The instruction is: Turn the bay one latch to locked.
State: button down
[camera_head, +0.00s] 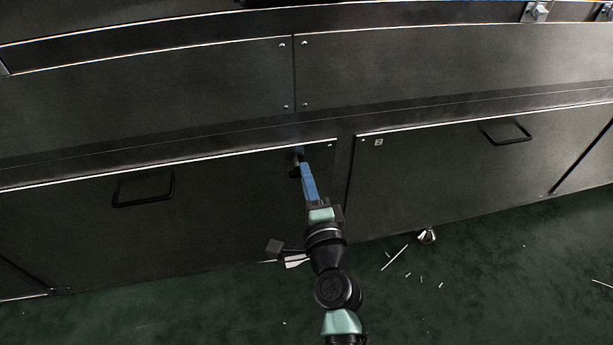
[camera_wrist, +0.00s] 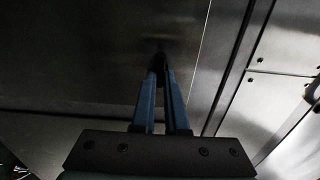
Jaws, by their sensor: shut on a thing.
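The bay one latch (camera_head: 296,158) is a small dark fitting near the top right corner of the left lower panel (camera_head: 230,190). In the wrist view the latch (camera_wrist: 159,47) is a dim dark shape at the fingertips. My gripper (camera_head: 303,168) reaches up to the panel with its long blue fingers shut on the latch. In the wrist view the gripper fingers (camera_wrist: 161,72) converge at the panel face. The fingers and shadow cover most of the latch, so I cannot tell which way it points.
The left panel has a black bar handle (camera_head: 144,189). The right panel (camera_head: 440,172) carries a small "2" label (camera_head: 379,142) and its own handle (camera_head: 506,132). A metal foot (camera_head: 426,236) and scattered white sticks (camera_head: 395,257) are on the dark green floor (camera_head: 480,280).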

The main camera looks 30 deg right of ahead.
jog(key=c, duration=0.9)
grip_release()
jog(key=shift+c, duration=0.2)
jog(key=v, duration=1.3)
